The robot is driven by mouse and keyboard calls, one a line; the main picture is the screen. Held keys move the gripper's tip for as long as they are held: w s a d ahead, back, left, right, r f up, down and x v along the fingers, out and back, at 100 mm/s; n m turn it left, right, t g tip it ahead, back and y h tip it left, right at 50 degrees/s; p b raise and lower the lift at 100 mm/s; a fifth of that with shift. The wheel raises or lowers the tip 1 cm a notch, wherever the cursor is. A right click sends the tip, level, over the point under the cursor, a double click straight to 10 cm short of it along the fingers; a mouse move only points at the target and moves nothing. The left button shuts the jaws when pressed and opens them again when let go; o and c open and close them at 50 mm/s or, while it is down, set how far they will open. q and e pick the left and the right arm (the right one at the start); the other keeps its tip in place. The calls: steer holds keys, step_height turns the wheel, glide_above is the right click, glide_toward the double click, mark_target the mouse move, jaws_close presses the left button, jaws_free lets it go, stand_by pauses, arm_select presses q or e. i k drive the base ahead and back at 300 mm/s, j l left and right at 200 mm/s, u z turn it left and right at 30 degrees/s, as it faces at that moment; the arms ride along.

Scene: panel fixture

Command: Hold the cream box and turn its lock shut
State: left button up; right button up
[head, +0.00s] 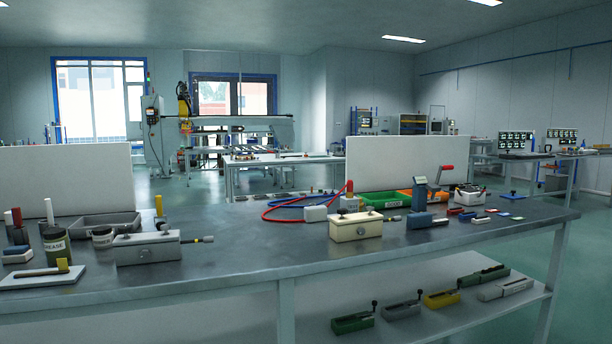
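The cream box (356,228) sits upright on the front part of the grey bench, right of the middle of the head view. A dark keyhole-like mark shows low on its front face, and a small dark knob (342,213) stands on its top at the left. Whether the lock is open or shut is too small to tell. Neither of my grippers is in view, and nothing touches the box from my side.
A grey box (147,248) with a rod sticking out right stands to the left on the bench (260,262). Behind the cream box are red and blue cable loops (285,214), a green bin (386,200) and an orange bin. Bench space between the two boxes is mostly clear.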

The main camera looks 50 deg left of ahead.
mark_target(342, 212)
steer(key=i+l+u, duration=0.15)
steer(key=u, duration=0.3)
steer(key=i+l+u, duration=0.25)
steer(key=u, duration=0.15)
steer(key=i+l+u, duration=0.25)
steer(key=u, duration=0.2)
